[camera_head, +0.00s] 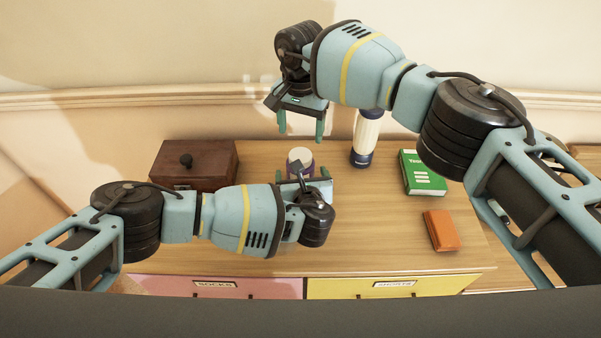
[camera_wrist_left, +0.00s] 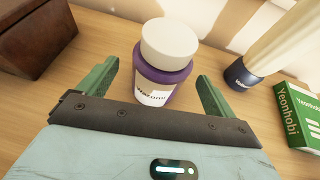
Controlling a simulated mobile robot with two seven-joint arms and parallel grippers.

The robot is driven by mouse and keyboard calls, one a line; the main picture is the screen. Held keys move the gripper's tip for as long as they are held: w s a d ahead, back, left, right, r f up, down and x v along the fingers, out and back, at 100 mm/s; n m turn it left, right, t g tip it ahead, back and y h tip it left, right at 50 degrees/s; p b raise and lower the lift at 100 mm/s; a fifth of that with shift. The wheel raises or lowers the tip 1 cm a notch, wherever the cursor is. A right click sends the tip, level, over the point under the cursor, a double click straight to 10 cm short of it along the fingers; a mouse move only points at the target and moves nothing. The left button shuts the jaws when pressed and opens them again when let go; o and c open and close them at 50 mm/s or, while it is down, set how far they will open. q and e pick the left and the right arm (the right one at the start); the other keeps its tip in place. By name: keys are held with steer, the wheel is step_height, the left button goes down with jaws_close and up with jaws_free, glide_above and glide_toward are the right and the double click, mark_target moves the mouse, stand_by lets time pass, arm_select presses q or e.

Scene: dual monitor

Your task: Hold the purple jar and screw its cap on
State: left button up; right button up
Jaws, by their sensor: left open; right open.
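The purple jar (camera_wrist_left: 162,85) stands upright on the wooden dresser top, with a white label on its front. A cream-white cap (camera_wrist_left: 169,42) sits on top of it; whether it is threaded on cannot be told. The cap also shows in the head view (camera_head: 300,157), where my left gripper hides most of the jar. My left gripper (camera_head: 303,175) is open, low in front of the jar; in the left wrist view its fingers (camera_wrist_left: 158,73) lie to either side of the jar without visibly gripping it. My right gripper (camera_head: 301,130) is open and empty, pointing down above the cap.
A dark wooden box (camera_head: 215,160) with a knob stands left of the jar. A white and navy bottle (camera_head: 366,135) stands behind right. A green book (camera_head: 423,172) and an orange block (camera_head: 441,231) lie to the right. The dresser top (camera_head: 385,225) between is clear.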

mark_target(300, 155)
arm_select(q)
steer(key=shift+x, duration=2.25)
steer(key=shift+c, duration=0.3)
steer(key=c, duration=1.9)
arm_select(e)
steer(key=shift+f, duration=4.05)
